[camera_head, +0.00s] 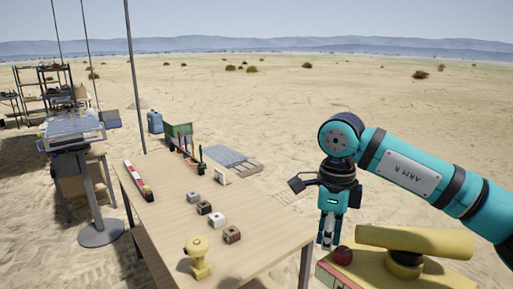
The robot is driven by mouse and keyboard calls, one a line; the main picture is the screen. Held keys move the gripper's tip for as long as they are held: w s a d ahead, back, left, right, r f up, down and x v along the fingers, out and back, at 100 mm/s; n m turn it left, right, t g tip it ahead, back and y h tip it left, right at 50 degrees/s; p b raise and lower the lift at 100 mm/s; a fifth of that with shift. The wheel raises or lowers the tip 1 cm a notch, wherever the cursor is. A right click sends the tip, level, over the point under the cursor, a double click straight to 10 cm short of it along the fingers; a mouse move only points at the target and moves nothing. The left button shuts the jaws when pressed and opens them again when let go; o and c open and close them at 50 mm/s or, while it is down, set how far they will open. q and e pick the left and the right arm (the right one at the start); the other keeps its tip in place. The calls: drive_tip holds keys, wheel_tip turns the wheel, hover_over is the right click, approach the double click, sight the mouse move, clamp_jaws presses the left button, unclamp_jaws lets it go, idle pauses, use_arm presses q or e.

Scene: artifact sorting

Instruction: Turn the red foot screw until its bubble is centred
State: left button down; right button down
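The red foot screw (343,256) is a round red knob at the left part of a yellow levelling instrument. The instrument's yellow tube (415,240) lies across the top of a dark post, above a yellow base (362,276) at the lower right. My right gripper (327,240) points down just left of the red screw, with its fingertips at about the screw's height in the picture. I cannot tell whether it touches the screw. Its fingers look close together, but their gap is not clear. No bubble can be made out. My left gripper is not in view.
A wooden table (165,212) stands left of the instrument. It bears several small blocks (217,220), a yellow stand-like object (198,258), a red-and-white bar (138,181) and upright tools near a green box (178,132). A sieve table (72,126) and shelves stand farther left. Sand beyond is open.

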wheel_tip(320, 180, up, 6)
drive_tip(key=p, duration=0.3)
drive_tip(key=shift+f, duration=0.25)
